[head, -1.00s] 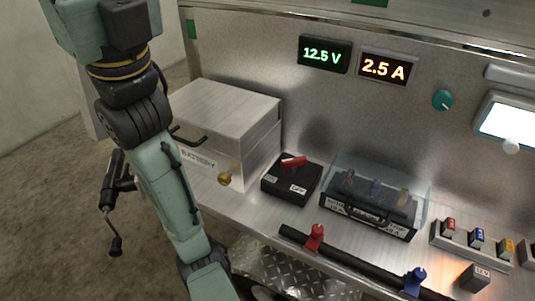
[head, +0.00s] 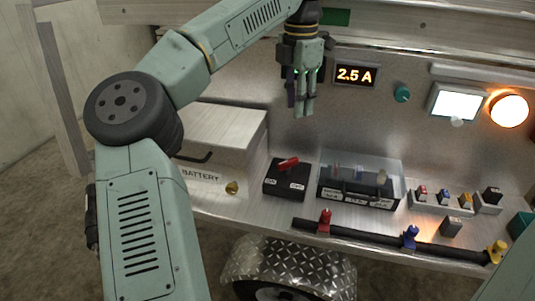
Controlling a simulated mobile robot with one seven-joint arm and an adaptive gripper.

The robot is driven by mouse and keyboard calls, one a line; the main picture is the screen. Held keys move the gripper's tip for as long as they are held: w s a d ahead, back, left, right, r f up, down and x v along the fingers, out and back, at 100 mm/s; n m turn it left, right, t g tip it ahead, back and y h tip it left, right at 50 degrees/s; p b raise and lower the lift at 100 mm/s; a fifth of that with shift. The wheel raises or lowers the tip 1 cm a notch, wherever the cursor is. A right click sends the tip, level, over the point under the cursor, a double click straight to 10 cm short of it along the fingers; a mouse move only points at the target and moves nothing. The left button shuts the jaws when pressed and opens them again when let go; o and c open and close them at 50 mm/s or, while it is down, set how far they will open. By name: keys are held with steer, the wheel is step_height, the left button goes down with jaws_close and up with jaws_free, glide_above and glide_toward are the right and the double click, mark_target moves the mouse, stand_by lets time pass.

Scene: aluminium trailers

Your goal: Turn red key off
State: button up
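The red key (head: 288,164) sits on top of a black switch box (head: 287,183) on the metal shelf, just right of the battery box. Its handle lies at a slant, lower on the left and higher on the right. Two small white labels show on the box front, too small to read surely. My gripper (head: 301,112) hangs above and slightly right of the key, fingers pointing down, well clear of it. Its fingers look close together, but whether they are open or shut is unclear. Nothing shows between them.
A battery box (head: 222,140) with a brass knob (head: 232,188) stands left. A clear-covered fuse block (head: 360,180) stands right. A black bar (head: 375,238) with coloured clamps runs along the front edge. The 2.5 A display (head: 356,75) and a lit orange lamp (head: 509,110) are on the back wall.

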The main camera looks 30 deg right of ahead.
mark_target(293, 159)
step_height(293, 159, down, 16)
steer(key=shift+r, duration=0.2)
steer(key=shift+c, duration=0.4)
jaws_close()
stand_by(0.4)
